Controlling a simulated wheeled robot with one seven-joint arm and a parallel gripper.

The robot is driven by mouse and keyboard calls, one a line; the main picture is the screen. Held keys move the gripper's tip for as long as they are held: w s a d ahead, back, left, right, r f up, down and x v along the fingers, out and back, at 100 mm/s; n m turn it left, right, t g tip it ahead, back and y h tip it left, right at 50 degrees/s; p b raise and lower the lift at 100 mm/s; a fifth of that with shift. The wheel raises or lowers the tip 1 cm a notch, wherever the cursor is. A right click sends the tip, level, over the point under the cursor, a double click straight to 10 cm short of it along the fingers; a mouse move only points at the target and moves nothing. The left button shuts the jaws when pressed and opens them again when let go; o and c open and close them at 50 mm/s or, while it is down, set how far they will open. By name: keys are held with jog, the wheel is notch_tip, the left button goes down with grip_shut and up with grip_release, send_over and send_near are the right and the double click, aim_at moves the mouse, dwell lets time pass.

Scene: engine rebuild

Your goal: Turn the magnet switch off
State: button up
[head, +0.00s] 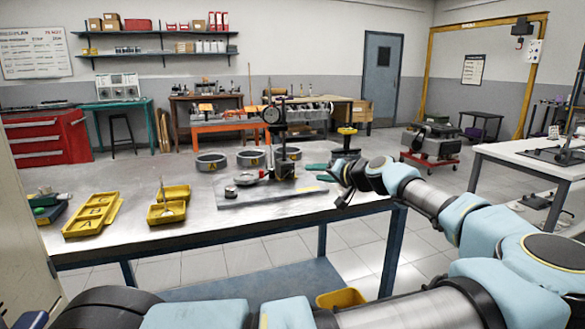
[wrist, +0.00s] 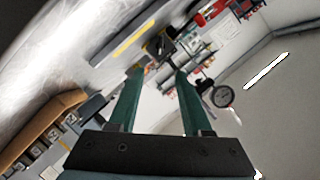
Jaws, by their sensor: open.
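A dark magnetic base (head: 285,168) stands upright on a grey plate on the metal workbench, carrying a post with a round dial gauge (head: 271,114). The switch on the base is too small to make out. My gripper (head: 317,167), with green fingers, is just right of the base, at about its height. In the tilted wrist view, the open fingers (wrist: 158,72) point toward the base (wrist: 157,46), which shows beyond and between their tips. Nothing is between the fingers. The dial gauge (wrist: 220,96) shows right of the right finger. I cannot tell whether a fingertip touches the base.
The grey plate (head: 235,196) also carries small round parts at its left. Dark rings (head: 250,158) stand behind it. Yellow trays (head: 92,216) lie on the left of the workbench (head: 140,240). The bench front between trays and plate is clear.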

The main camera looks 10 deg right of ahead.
aim_at(293, 171)
jog(key=shift+w+a, duration=0.2)
jog(key=shift+w, duration=0.45)
jog(key=p+x, duration=0.3)
jog(key=x, duration=0.7)
jog(key=shift+f, duration=0.1)
grip_shut()
